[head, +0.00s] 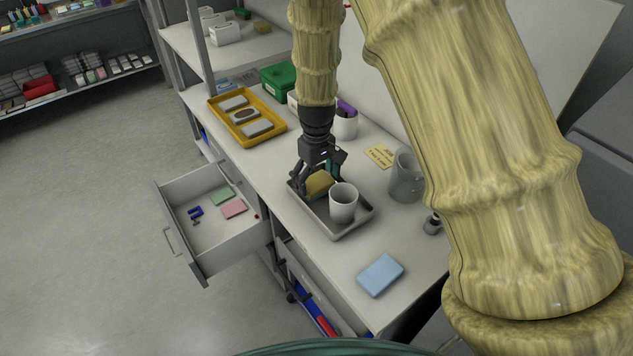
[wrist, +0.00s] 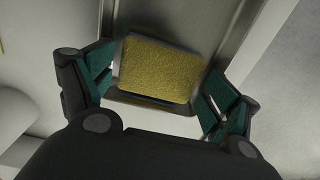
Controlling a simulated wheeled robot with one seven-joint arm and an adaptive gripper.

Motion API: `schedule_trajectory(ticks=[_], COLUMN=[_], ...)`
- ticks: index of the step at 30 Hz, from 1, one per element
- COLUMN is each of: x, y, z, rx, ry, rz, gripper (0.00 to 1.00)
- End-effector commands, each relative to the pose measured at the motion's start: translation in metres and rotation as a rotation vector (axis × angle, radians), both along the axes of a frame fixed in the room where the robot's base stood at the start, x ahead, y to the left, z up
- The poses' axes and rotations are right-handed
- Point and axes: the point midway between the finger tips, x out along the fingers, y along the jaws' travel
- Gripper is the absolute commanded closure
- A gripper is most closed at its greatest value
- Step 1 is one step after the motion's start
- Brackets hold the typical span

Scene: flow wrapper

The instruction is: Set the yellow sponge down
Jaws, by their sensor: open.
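The yellow sponge (head: 319,184) is in the grey tray (head: 333,236) on the workbench, beside a white cup (head: 343,203). My gripper (head: 314,186) is over the tray, with its fingers around the sponge. In the wrist view the sponge (wrist: 160,69) lies between the two green-padded fingertips of my gripper (wrist: 157,90). A gap shows between the sponge and the right finger; the left finger is close to the sponge's edge. The jaws are open. The sponge's underside is hidden, so its contact with the tray floor cannot be seen.
A yellow tray (head: 272,142) with several items lies behind. A glass jar (head: 405,177) and a blue sponge-like block (head: 380,274) stand to the right and front. An open drawer (head: 207,245) juts out at left. Bare bench lies between the grey tray and the blue block.

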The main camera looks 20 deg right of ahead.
Motion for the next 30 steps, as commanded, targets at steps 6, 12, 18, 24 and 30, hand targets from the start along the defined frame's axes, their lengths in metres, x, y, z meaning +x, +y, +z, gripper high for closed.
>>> schedule_trajectory(ticks=[6, 12, 18, 24, 30], x=[0.0, 0.0, 0.0, 0.0, 0.0], y=[0.0, 0.0, 0.0, 0.0, 0.0], z=[0.031, 0.06, 0.086, 0.101, 0.104], rx=[0.001, 0.0, 0.001, 0.0, 0.0], ry=[-0.002, -0.003, -0.002, 0.0, 0.0], rz=[0.0, 0.0, -0.001, 0.0, -0.001], gripper=[0.11, 0.11, 0.11, 0.11, 0.11])
